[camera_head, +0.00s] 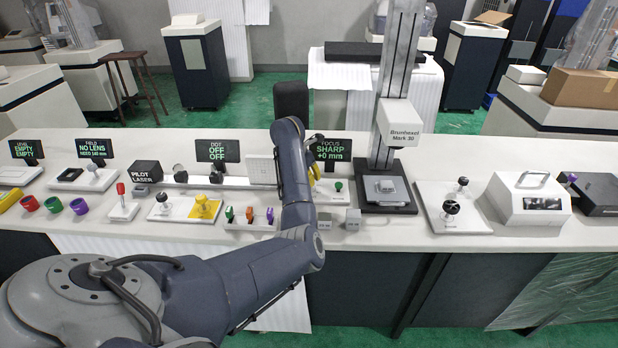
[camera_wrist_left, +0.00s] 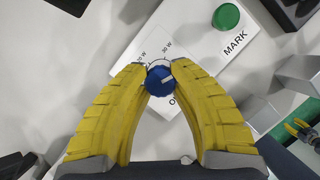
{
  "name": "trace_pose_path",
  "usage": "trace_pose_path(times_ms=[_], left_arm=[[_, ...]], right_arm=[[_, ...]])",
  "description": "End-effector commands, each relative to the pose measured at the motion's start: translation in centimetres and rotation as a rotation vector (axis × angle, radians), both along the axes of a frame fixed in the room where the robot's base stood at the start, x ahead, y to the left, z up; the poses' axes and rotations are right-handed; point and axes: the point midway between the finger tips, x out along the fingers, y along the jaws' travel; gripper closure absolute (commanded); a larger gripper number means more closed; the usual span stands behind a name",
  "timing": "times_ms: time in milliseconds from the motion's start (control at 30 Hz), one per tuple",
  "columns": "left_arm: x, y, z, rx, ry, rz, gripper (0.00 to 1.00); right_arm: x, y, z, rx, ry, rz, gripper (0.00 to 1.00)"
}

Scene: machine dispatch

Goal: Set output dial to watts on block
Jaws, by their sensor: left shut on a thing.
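The blue output dial (camera_wrist_left: 160,81) sits on a white panel (camera_wrist_left: 186,45) in the left wrist view. A white mark on its top points to the right. Printed "W" labels lie just beyond it; one reads 30 W, and another to its left is partly covered. My left gripper (camera_wrist_left: 159,70) has its yellow fingers closed around the dial. In the head view my arm hides the dial and most of the gripper. A green MARK button (camera_wrist_left: 226,16) is beside the dial; it also shows in the head view (camera_head: 338,186). Two small grey blocks (camera_head: 325,220) (camera_head: 353,217) lie at the counter's front.
The marking machine (camera_head: 405,125) stands right of my gripper, with a grey piece on its bed (camera_head: 387,190). A focus display (camera_head: 329,150) reads SHARP +0 mm. A tray (camera_head: 235,224) of coloured pieces lies to the left, and a white box (camera_head: 527,200) to the right.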

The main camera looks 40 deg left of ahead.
Motion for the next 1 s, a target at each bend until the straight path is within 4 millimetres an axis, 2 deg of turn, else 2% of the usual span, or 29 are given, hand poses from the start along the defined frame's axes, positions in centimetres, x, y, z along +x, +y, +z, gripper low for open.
trace_pose_path(times_ms=[33,400,933,967,1000], left_arm=[[0.22,0.3,0.55,0.007,-0.008,-0.025,1.0],[0.29,0.17,0.58,0.006,-0.01,-0.154,1.0],[0.33,0.03,0.6,0.003,-0.011,-0.171,1.0],[0.33,0.03,0.6,0.004,-0.011,-0.171,0.74],[0.33,0.03,0.6,0.004,-0.011,-0.171,0.69]], right_arm=[[0.0,0.01,0.0,0.0,0.0,0.0,0.56],[0.01,0.01,0.0,0.0,0.0,0.0,0.56],[0.0,0.02,0.0,0.0,0.0,0.0,0.56],[0.0,0.02,0.0,0.0,0.0,0.0,0.56],[0.0,0.02,0.0,0.0,0.0,0.0,0.56]])
